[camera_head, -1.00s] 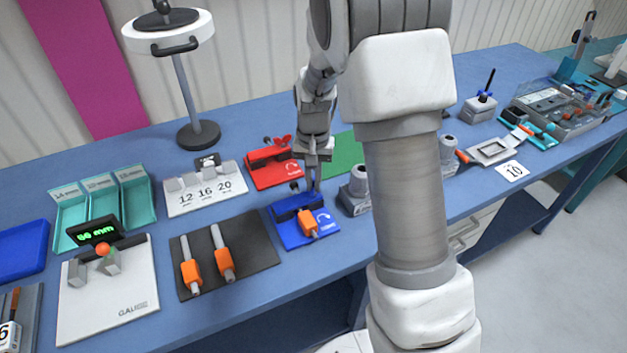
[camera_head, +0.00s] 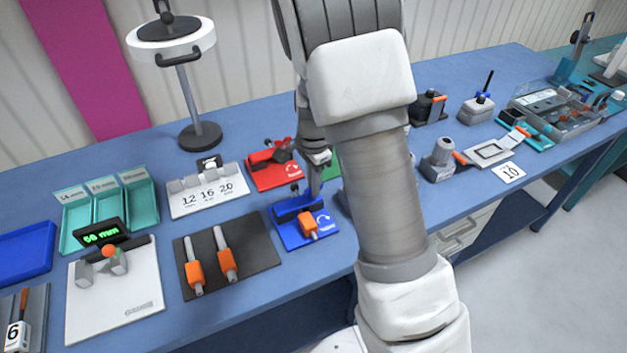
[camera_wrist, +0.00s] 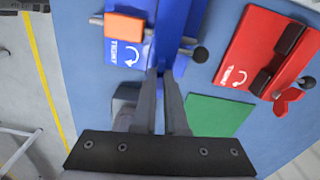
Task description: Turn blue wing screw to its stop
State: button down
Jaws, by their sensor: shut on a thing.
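The blue fixture (camera_head: 291,232) stands near the front edge of the table, with an orange-handled tool on it and a white curved arrow on its face. It also shows at the top of the wrist view (camera_wrist: 181,18). My gripper (camera_head: 316,190) reaches down at the fixture's back right corner. In the wrist view its two dark fingers (camera_wrist: 162,74) are close together at the fixture's near end, shut on the blue wing screw. The fingers hide most of the screw, so its angle cannot be told.
A red fixture (camera_head: 268,178) with a red wing screw stands just behind. A green mat (camera_wrist: 217,116) lies beside it. A dark mat (camera_head: 207,272) with two orange-handled tools lies to the left. Grey holders stand close on the right, partly behind my arm.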

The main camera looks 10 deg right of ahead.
jog(key=shift+m, duration=0.6)
jog(key=c, duration=1)
grip_release()
jog(key=shift+o, duration=0.2)
jog(key=shift+r, duration=0.1)
notch_tip(320, 180, up, 17)
jog(key=p, duration=0.1)
jog(key=shift+r, duration=0.15)
jog(key=s+r+n+t, duration=0.2)
jog(key=s+n, duration=0.5)
jog(key=s, duration=0.4)
jog(key=s+r+n+t, duration=0.3)
jog(key=s+r+n, duration=0.2)
jog(key=s+n, duration=0.3)
jog(key=s, duration=0.4)
jog(key=shift+r+n+t, duration=0.15)
jog(key=shift+n+t, duration=0.15)
